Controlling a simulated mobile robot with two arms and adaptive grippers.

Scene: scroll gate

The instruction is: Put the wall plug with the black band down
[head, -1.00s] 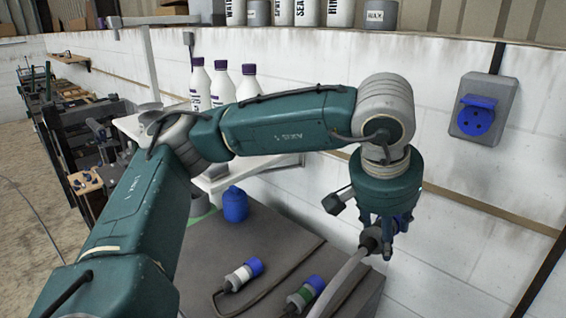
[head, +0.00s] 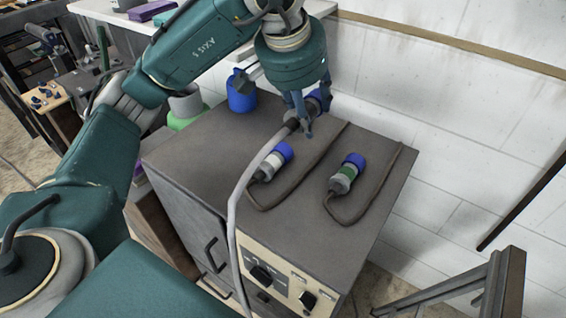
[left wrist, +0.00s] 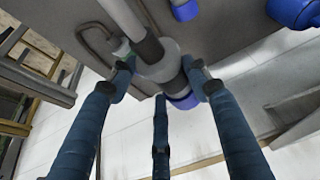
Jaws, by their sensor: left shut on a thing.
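My left gripper (head: 306,118) is shut on a grey plug with a blue end (head: 318,97) and a thick light grey cable. My right gripper is not in view.
The white wall (head: 420,110) is behind. Dark cables trail from the lying plugs. The cabinet front has knobs (head: 262,274) and a handle. The left part of the top is clear.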

